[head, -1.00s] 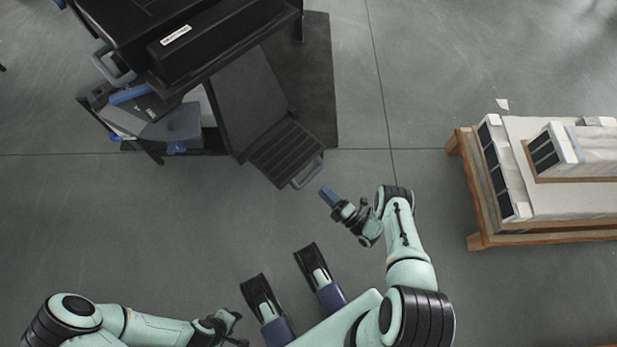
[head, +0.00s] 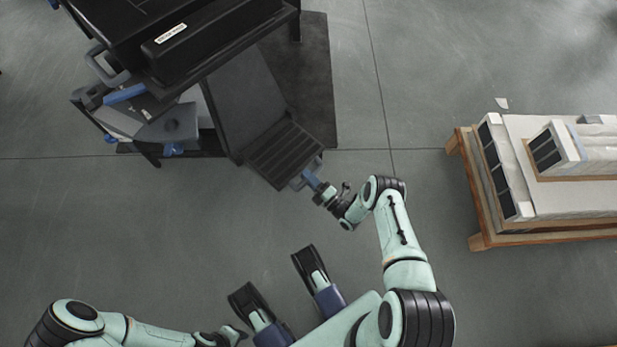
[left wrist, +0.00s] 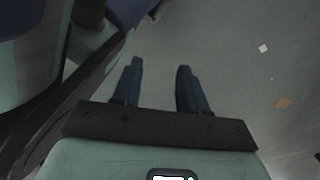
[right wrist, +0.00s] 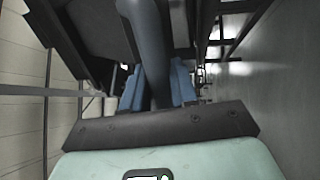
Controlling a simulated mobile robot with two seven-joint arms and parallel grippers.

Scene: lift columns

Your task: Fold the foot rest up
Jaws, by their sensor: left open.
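The foot rest (head: 284,153) is a dark ribbed plate at the lower end of a dark sloping panel, with a grey loop handle (head: 302,181) on its outer edge. It is folded out over the floor. My right gripper (head: 310,178) is at this handle. In the right wrist view the handle bar (right wrist: 150,50) runs between the blue fingers of my right gripper (right wrist: 157,88); I cannot tell whether they press on it. My left gripper (head: 240,334) is low in the head view, away from the foot rest. In the left wrist view my left gripper (left wrist: 158,85) is open and empty.
The black machine (head: 190,50) carrying the foot rest stands at the upper left on a dark mat (head: 312,75). A wooden pallet (head: 480,240) with white boxed goods is at the right. The grey floor between them is clear.

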